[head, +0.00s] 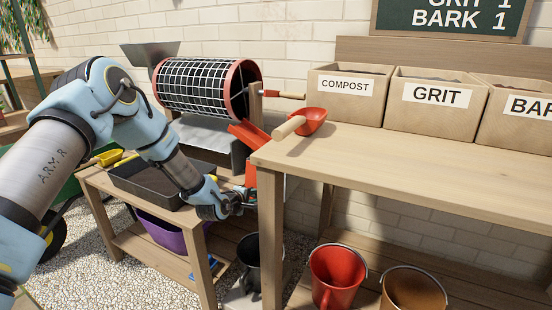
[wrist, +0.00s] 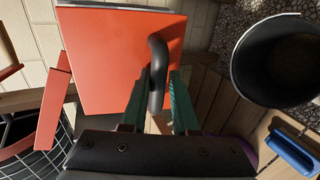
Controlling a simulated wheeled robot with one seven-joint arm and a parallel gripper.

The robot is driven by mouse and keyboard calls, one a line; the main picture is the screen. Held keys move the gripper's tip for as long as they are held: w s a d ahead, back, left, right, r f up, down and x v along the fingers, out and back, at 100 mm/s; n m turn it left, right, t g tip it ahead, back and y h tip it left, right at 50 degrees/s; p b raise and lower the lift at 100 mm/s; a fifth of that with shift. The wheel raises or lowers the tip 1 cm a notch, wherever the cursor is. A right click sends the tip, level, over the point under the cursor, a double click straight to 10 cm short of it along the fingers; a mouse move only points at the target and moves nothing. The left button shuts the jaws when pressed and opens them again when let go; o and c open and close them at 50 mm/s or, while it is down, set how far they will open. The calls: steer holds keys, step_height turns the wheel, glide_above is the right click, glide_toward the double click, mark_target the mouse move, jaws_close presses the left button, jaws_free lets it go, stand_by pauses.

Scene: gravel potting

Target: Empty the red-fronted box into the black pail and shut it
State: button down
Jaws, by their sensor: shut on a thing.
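The red-fronted box shows its flat red front (wrist: 105,62) large in the wrist view, with a black bar handle (wrist: 157,50) on it. My gripper (wrist: 156,92) has its green fingers on either side of this handle, shut on it. In the head view my gripper (head: 238,203) is low beside the bench leg, and a little of the red front (head: 250,174) shows behind it. How far out the box is, and what lies in it, I cannot tell. The black pail (head: 250,260) stands low, below my gripper; its open mouth shows in the wrist view (wrist: 282,62), dark inside.
A sieve drum (head: 200,87) with a red chute (head: 249,135) is above the box. The workbench (head: 420,165) edge is close to my gripper's right. A red bucket (head: 337,275) and a brown bucket (head: 412,290) stand right of the pail. A blue-handled tool (wrist: 292,153) lies near it.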

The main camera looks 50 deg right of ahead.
step_height(320, 180, down, 2)
steer(key=shift+w+a, duration=0.1)
steer(key=shift+w, duration=0.05)
stand_by(0.3)
steer(key=shift+w+d+f+b, duration=0.15)
steer(key=shift+d+f+b, duration=0.1)
steer(key=shift+d+b, duration=0.25)
steer(key=c, duration=0.9)
jaws_free()
steer(key=shift+c, duration=0.2)
steer(key=o, duration=0.4)
steer(key=shift+w+d+r, duration=0.1)
steer(key=shift+d+r, duration=0.05)
steer(key=shift+r, duration=0.05)
steer(key=shift+o, duration=0.7)
steer(key=shift+d+r, duration=0.1)
steer(key=shift+r, duration=0.1)
steer(key=shift+d+r, duration=0.15)
